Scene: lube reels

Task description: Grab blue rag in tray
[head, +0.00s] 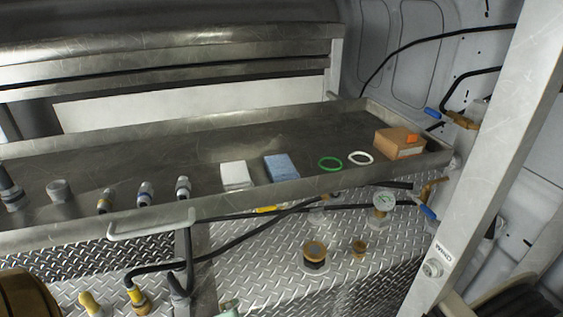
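The blue rag (281,167) is a folded, flat rectangle lying in the grey metal tray (300,138), near its front edge. A white folded rag (236,176) lies just to its left, with a small gap between them. A green ring (330,164) lies to its right. Nothing covers the blue rag. Neither of my grippers shows in the head view.
Several metal fittings (145,194) stand at the left. A slanted white post (500,150) rises at the right. The tray's back half is clear.

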